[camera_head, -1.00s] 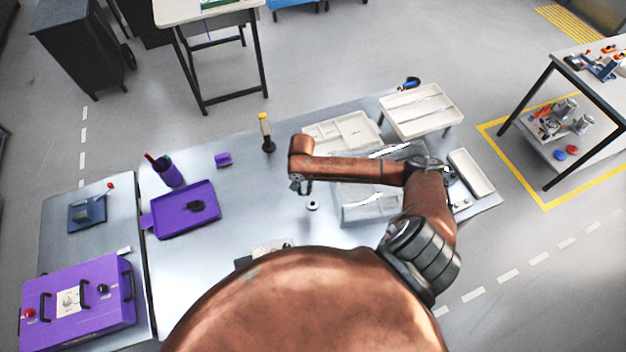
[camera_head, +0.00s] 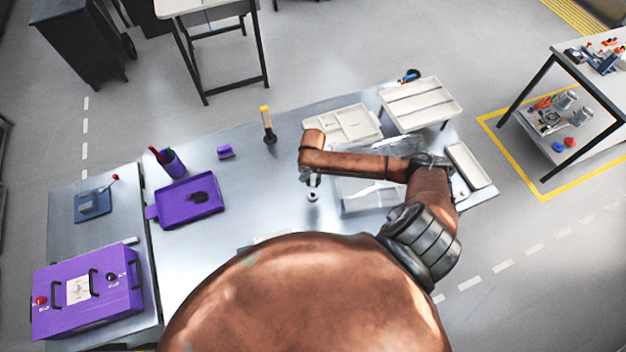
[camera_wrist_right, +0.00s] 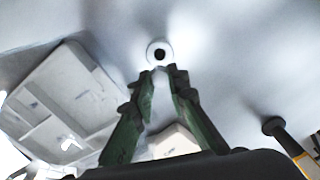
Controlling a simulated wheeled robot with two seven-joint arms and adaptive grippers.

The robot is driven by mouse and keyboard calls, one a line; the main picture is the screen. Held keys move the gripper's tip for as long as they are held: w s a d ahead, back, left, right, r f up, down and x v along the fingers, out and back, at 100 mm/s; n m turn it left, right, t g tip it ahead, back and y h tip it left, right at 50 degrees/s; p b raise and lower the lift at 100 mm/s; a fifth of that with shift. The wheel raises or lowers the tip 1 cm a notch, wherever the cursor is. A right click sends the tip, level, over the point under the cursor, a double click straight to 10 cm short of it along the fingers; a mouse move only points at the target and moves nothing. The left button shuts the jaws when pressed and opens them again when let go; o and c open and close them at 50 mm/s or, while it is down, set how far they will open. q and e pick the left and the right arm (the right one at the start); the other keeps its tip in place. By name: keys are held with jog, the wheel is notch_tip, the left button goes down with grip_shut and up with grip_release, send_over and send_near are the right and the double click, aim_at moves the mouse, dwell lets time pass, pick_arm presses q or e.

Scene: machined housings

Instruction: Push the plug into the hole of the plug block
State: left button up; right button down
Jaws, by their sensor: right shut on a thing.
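The plug block is a small round pale piece (camera_head: 312,196) on the metal table in the head view. In the right wrist view it is a pale ring (camera_wrist_right: 150,51) with a dark hole. My right gripper (camera_head: 312,181) points down close above it. In the right wrist view its green fingers (camera_wrist_right: 172,70) are close together at the tips, just beside the ring. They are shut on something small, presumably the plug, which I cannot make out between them. I cannot tell whether it touches the block. My left gripper is not in view.
A pale compartment tray (camera_head: 368,130) and a clear bin (camera_head: 365,203) lie right of the gripper. A yellow-topped tool (camera_head: 268,130) stands at the back. A purple tray (camera_head: 172,216) lies to the left. The table between is clear.

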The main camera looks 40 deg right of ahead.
jog(key=shift+f+b, duration=1.45)
jog(key=shift+f, duration=2.65)
jog(key=shift+f, duration=0.1)
jog(key=shift+f, duration=0.25)
jog(key=c, duration=1.8)
grip_release()
jog(key=shift+r, duration=0.15)
notch_tip(320, 180, up, 12)
jog(key=shift+f, duration=0.15)
